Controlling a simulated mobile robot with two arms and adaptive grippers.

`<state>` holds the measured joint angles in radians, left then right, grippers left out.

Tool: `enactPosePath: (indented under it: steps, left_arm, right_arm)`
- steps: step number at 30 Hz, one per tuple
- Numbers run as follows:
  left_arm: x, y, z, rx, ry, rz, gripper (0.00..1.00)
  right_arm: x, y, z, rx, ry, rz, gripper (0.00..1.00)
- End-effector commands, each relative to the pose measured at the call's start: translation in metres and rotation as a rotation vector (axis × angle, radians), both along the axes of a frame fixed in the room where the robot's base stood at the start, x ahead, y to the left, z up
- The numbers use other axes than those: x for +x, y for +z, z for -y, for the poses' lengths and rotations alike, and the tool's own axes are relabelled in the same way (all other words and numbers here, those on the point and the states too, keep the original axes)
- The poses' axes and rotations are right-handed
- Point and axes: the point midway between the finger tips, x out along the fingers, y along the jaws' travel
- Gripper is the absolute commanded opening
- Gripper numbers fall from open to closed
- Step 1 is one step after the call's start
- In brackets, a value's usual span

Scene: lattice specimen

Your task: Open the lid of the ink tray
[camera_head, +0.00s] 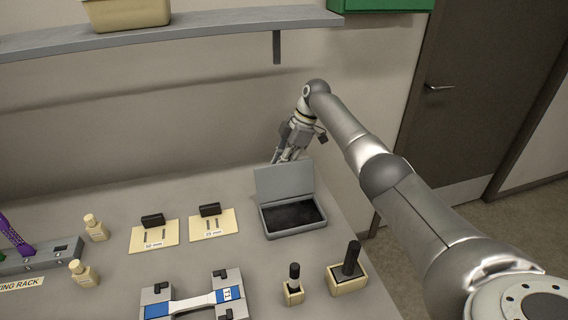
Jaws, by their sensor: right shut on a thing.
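The grey ink tray (293,230) stands near the right end of the table, with a dark ink pad inside. Its lid (283,181) is raised and stands about upright along the tray's back edge, so the inside shows. My right gripper (279,160) reaches down from above and behind to the lid's top edge and is shut on the lid. The lid hides part of the fingertips. My left gripper is not in view.
Two cream blocks with dark stamps (296,284) (349,268) stand in front of the tray. Two labelled plates with black handles (154,231) (211,222) lie to its left. A fixture with a white-and-blue specimen (194,302) is at the front. A shelf (220,28) hangs above.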

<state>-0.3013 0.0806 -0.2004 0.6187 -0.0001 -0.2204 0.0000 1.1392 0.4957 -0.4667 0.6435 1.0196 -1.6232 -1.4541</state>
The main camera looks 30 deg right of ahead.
Motion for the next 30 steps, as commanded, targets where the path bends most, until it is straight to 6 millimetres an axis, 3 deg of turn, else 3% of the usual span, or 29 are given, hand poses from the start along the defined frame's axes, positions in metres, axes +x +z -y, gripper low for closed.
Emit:
enactPosePath:
  steps: [9, 10, 15, 30]
  left_arm:
    - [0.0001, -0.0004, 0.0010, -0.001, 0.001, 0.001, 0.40]
    - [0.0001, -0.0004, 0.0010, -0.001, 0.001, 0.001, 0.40]
    - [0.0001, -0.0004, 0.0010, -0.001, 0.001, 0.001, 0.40]
    - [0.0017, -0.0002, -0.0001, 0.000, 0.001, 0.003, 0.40]
  right_arm:
    - [0.0056, 0.0030, 0.0010, -0.002, -0.006, 0.025, 0.00]
    - [0.0056, 0.0030, 0.0010, -0.002, -0.006, 0.025, 0.16]
    - [0.0048, 0.0019, 0.0008, -0.003, -0.005, 0.021, 0.35]
    - [0.0030, 0.0000, 0.0006, -0.003, -0.005, 0.013, 0.35]
